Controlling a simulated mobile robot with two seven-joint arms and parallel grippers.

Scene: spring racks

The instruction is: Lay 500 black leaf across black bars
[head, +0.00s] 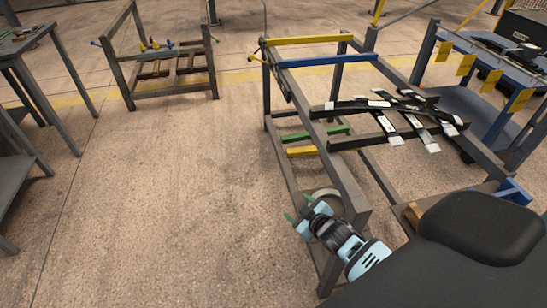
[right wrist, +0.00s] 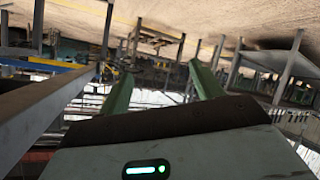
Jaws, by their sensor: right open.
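Several black leaves (head: 413,121) with white labels and pale ends lie crossed over the black bars (head: 350,142) of the large grey rack, in the head view. The label print is too small to read, so I cannot tell which leaf is the 500. My right gripper (head: 299,208) is open and empty, beside the rack's near left post, lower left of the leaves and apart from them. In the right wrist view its two green fingers (right wrist: 162,85) stand apart with nothing between them. My left gripper is not in view.
The rack has a yellow bar (head: 310,40), a blue bar (head: 325,61) and a lower green bar (head: 315,134). Its grey beam (right wrist: 50,100) runs close to my right gripper. A smaller rack (head: 165,85) stands back left; a blue table (head: 490,52) stands right. Floor at left centre is clear.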

